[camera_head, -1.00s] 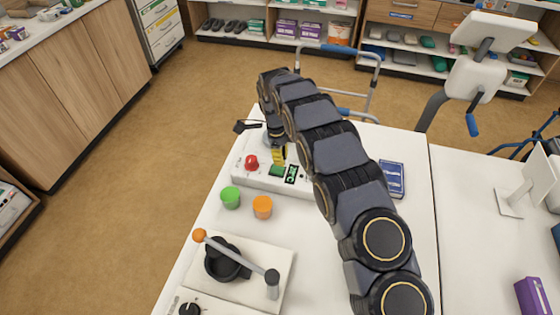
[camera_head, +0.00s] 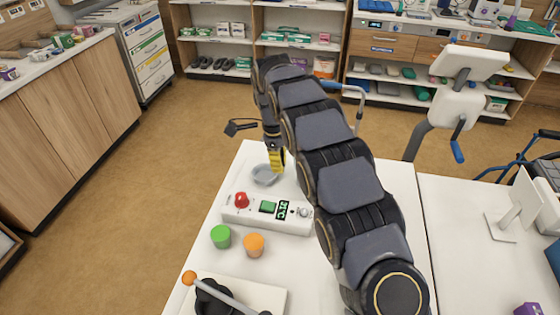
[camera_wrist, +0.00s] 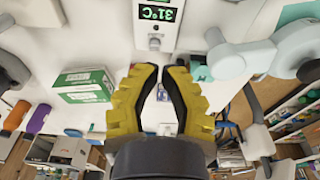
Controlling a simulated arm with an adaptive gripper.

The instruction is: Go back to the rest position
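My gripper (camera_head: 277,168) is in the upper middle of the head view, its yellow fingers pointing down beside a grey bowl (camera_head: 263,176) near the table's far edge. Whether the fingers touch the bowl is not clear. My arm reaches across the white table (camera_head: 325,262) from the lower right.
A white control box (camera_head: 243,216) with a red knob, green button and display lies nearer than my gripper. A green cup (camera_head: 221,237) and an orange cup (camera_head: 253,244) stand before it. A lever device (camera_head: 218,292) is at the front; a monitor stand (camera_head: 525,205) is right.

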